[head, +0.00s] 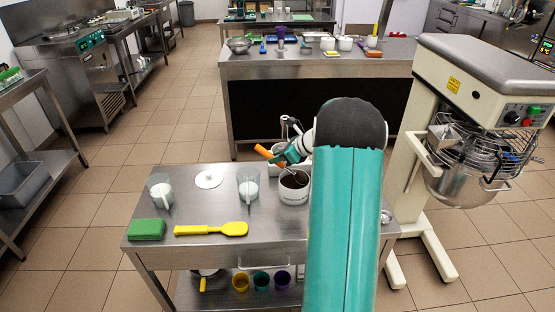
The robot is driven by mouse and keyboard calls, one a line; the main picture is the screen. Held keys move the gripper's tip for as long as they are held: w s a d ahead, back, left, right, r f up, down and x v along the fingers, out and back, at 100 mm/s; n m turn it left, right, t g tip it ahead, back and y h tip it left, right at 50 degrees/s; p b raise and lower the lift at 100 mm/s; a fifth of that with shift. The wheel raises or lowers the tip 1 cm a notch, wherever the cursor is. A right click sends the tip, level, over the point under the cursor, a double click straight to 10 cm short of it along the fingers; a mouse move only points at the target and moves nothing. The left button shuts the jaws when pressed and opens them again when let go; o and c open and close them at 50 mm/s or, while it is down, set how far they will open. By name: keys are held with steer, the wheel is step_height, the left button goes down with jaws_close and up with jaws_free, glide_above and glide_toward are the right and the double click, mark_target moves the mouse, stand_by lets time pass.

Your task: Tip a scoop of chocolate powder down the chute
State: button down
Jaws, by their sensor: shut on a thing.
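My gripper (283,157) is just above the tub's back rim, partly hidden by my arm. It is shut on the orange handle (264,151) of what appears to be the scoop. The scoop's head is too small and covered to make out, and I cannot tell whether it carries powder. A grey metal chute (443,137) sits on the wire guard of the cream mixer (470,95) at the right, apart from my gripper.
The near table (210,255) also carries a yellow spatula (212,229), a green sponge (147,229), two clear jugs (162,190) (248,184) with white contents and a white lid (208,179). The mixer's bowl (470,184) hangs below its guard. Open floor lies left.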

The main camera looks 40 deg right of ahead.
mark_target(264, 150)
steer(key=shift+w+a+r, duration=0.15)
steer(key=shift+w+r, duration=0.1)
steer(key=shift+r, duration=0.35)
steer(key=shift+w+a+r, duration=0.1)
steer(key=shift+w+r, duration=0.05)
steer(key=shift+r, duration=0.95)
steer(key=shift+w+a+r, duration=0.1)
steer(key=shift+w+a, duration=0.1)
steer(key=shift+w+a+g+h, duration=0.25)
steer(key=shift+w+g+h, duration=0.3)
steer(key=shift+g, duration=0.35)
steer(key=shift+w+a+r+g+h, duration=0.15)
steer(key=shift+w+r+g+h, duration=0.15)
steer(key=shift+g, duration=0.5)
steer(key=shift+w+f, duration=0.1)
